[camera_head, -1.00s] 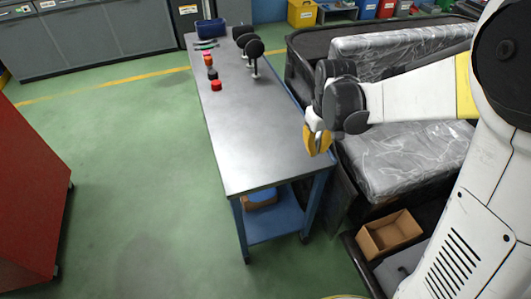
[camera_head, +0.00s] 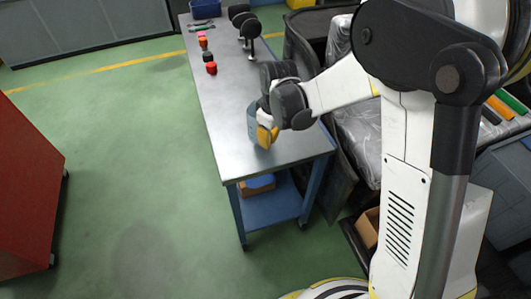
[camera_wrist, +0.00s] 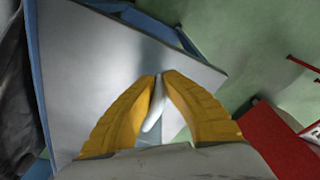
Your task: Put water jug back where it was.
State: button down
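My gripper (camera_head: 265,138), with yellow fingers, is over the near part of the metal-topped table (camera_head: 235,150). In the wrist view, the fingers (camera_wrist: 160,78) close around a slim white piece (camera_wrist: 154,108) that looks like the water jug's handle. A blue-grey shape, apparently the water jug (camera_head: 252,122), shows just left of the fingers in the head view. The gripper hides most of it. I cannot tell whether it touches the tabletop.
Red and dark small items (camera_head: 211,68), tools and a blue bin (camera_head: 205,9) are at the table's far end. Black-headed objects (camera_head: 250,28) stand along its right side. A red cabinet (camera_head: 25,170) is at left. Green floor lies clear between.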

jog(key=f, duration=0.1)
jog(key=f+b, duration=0.1)
jog(key=f, duration=0.1)
jog(key=f+b, duration=0.1)
jog(key=shift+a+f, duration=0.3)
jog(key=shift+a, duration=0.1)
jog(key=shift+r, duration=0.1)
jog(key=c, duration=1.6)
grip_release()
jog(key=r+p, duration=0.1)
jog(key=r, duration=0.3)
jog(key=s+r+p, duration=0.1)
jog(key=r+p, duration=0.1)
jog(key=r, duration=0.2)
jog(key=d+r+p, duration=0.1)
jog(key=r, duration=0.3)
jog(key=shift+s+r, duration=0.1)
jog(key=shift+s, duration=0.05)
